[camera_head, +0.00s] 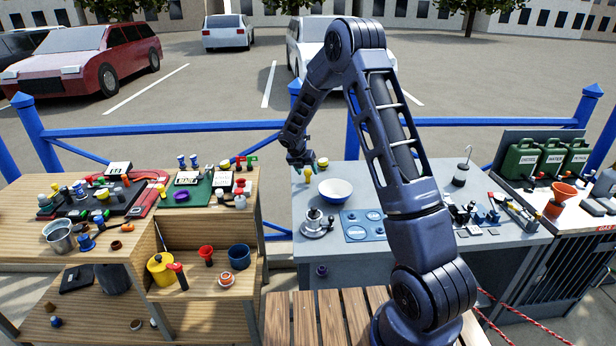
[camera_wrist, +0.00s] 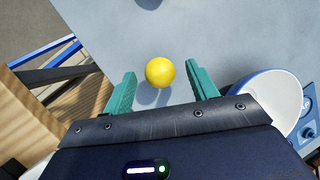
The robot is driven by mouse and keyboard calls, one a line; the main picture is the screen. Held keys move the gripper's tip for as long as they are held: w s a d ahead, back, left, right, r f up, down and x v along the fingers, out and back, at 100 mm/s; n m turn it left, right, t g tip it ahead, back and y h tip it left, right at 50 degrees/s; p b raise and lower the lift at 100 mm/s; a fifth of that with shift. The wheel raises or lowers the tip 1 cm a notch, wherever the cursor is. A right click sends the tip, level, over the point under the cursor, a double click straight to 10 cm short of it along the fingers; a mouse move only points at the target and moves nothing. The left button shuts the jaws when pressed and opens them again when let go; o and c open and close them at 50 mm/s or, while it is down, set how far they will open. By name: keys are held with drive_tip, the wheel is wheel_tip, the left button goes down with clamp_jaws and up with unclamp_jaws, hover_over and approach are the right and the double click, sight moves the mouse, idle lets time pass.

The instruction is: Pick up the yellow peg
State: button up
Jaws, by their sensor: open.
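The yellow peg (camera_wrist: 160,72) shows in the wrist view as a round yellow top, seen from above, on the grey table. Its lower part is hidden under the top. My gripper (camera_wrist: 160,69) is open, with one teal finger on each side of the peg in the picture. Gaps show between the peg and both fingers, and the gripper holds nothing. In the head view my gripper (camera_head: 300,163) is over the left end of the grey table, beside small yellow items. I cannot tell which of these is the peg.
A white bowl with a blue rim (camera_wrist: 268,100) is close on the right; it also shows in the head view (camera_head: 335,190). A wooden bench (camera_head: 100,240) with many small items stands left, across a gap. A blue railing (camera_head: 170,130) runs behind.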

drive_tip(key=shift+x, duration=1.15)
drive_tip(key=shift+c, duration=0.5)
drive_tip(key=c, duration=0.9)
drive_tip(key=shift+c, duration=0.2)
